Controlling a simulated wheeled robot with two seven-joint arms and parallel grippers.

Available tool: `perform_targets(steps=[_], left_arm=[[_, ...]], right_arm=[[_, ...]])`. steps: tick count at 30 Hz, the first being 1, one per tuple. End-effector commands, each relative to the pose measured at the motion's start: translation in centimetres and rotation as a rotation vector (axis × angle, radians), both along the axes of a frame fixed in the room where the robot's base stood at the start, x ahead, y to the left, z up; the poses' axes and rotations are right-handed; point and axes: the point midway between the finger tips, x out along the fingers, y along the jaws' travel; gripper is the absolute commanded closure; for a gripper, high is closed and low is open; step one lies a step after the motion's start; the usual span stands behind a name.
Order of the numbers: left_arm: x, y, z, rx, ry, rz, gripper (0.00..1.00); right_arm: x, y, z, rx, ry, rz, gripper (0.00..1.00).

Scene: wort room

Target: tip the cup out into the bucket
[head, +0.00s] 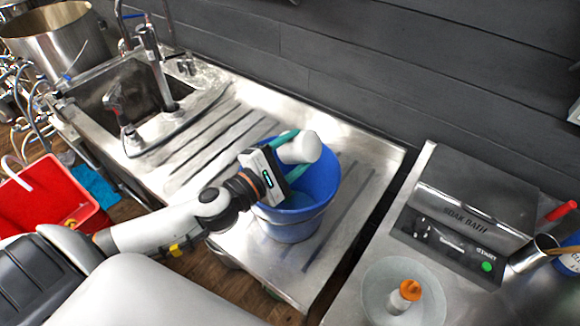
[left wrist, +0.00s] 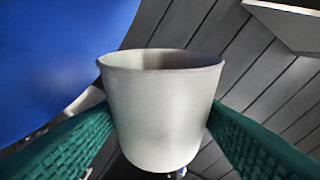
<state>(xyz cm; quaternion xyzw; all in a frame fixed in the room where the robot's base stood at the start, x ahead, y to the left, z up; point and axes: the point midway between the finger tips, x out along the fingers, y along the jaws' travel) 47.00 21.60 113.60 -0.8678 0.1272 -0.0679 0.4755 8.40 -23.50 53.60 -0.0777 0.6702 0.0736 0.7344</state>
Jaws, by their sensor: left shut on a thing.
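The cup (head: 301,148) is pale grey-white and lies tipped well over on its side above the blue bucket (head: 292,228). My left gripper (head: 291,156) is shut on the cup, with its green fingers on either side of it. In the left wrist view the cup (left wrist: 164,115) fills the middle, its rim at the top of the picture, and the bucket (left wrist: 55,60) shows at upper left. I cannot see whether anything is left in the cup. The bucket stands upright on the steel drainboard, its inside partly hidden by the gripper. My right gripper is not in view.
The steel sink (head: 120,95) with a tap (head: 155,65) lies to the left on the drainboard bench. The soak bath (head: 460,210) stands on a counter at right, near an orange-capped bottle (head: 404,297) in a round dish. A red bin (head: 50,193) is at far left.

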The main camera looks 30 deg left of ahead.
Motion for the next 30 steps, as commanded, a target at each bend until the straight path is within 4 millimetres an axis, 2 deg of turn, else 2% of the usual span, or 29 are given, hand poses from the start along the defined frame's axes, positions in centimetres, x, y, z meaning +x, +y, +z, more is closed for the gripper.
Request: perform_targets(steps=[19, 26, 30], left_arm=[[0.1, 2.0, 0.0, -0.385, 0.018, 0.002, 0.64], [0.1, 1.9, 0.1, -0.372, 0.016, 0.001, 0.64], [0.1, 0.6, 0.8, -0.150, 0.001, -0.005, 0.64]], right_arm=[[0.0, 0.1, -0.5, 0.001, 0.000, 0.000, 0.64], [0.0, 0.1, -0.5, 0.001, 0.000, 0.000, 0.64], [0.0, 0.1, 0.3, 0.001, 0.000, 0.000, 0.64]])
